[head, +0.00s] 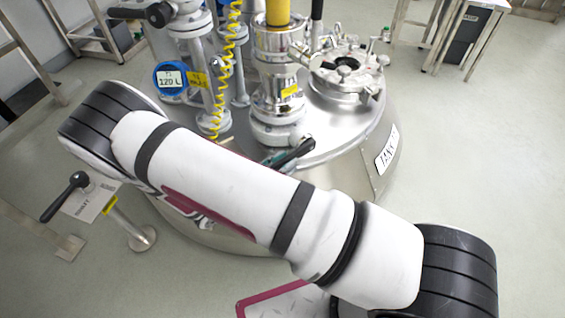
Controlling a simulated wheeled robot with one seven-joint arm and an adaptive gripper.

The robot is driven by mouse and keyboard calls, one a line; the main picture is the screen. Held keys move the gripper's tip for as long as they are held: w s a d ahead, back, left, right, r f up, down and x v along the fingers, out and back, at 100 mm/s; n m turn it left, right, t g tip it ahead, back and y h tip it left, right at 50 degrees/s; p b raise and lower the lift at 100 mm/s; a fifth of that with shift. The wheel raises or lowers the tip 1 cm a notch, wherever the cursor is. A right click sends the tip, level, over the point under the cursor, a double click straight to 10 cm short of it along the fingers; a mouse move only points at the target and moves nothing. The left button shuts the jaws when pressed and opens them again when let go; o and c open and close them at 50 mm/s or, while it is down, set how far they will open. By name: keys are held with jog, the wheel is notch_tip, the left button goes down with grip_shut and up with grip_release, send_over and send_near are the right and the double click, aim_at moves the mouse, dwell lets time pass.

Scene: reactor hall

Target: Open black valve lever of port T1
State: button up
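Several black levers show in the head view, and I cannot tell which belongs to port T1. One black lever (294,153) lies low on the tank top, just above my arm, at the foot of the central metal column. Another black handle (158,14) is at the top left on the pipework. A third black lever (66,196) stands on a post with a sign plate at the lower left. My arm crosses the picture in front of the tank. My gripper is not visible, and my arm hides part of the tank.
The steel tank (383,125) carries a round hatch (346,78), a yellow coiled hose (228,45) and a blue gauge (171,79) reading 120 L. A table (478,25) stands at the back right. The floor on the right is clear.

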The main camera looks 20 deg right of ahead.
aim_at(285, 159)
grip_shut()
jog(key=shift+r, duration=0.15)
